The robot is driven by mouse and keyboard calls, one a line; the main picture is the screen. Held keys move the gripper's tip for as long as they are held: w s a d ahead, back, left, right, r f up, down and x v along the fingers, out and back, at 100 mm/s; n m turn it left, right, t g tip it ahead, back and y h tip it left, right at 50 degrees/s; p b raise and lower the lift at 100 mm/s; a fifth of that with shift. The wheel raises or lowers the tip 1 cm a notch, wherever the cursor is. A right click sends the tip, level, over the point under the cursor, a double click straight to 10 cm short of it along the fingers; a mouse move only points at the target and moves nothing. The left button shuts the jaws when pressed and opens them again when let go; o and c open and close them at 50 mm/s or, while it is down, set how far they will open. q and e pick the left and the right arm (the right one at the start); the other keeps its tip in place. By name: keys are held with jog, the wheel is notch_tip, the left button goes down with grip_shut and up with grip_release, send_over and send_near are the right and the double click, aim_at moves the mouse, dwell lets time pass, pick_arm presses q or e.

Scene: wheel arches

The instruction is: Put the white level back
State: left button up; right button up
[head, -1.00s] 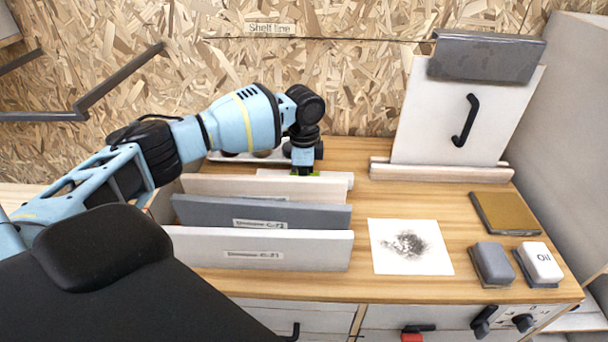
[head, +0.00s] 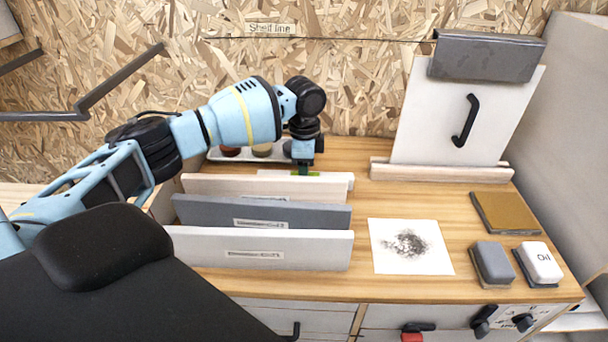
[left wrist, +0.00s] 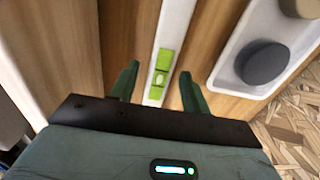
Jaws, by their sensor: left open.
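The white level (head: 338,179) is a slim white bar with green vials. It lies on the wooden bench top behind the upright panels. In the left wrist view the level (left wrist: 175,25) runs between my fingers, with its green vial (left wrist: 161,75) in plain sight. My left gripper (head: 303,173) is over the level. In the left wrist view the left gripper (left wrist: 157,85) is open, one finger on each side of the bar, with visible gaps. My right gripper is not in view.
Three upright panels stand in front of the level, the nearest white (head: 200,247), then grey (head: 200,212) and cream (head: 215,186). A white tray with round pots (left wrist: 225,70) lies close behind. A paper sheet (head: 388,262) and blocks lie to the right. A "Shelf line" label (head: 268,29) is on the wall.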

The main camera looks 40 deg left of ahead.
pick_arm(q)
notch_tip(320, 180, up, 10)
dwell(0.4)
jog(key=shift+d, duration=0.1)
dwell(0.4)
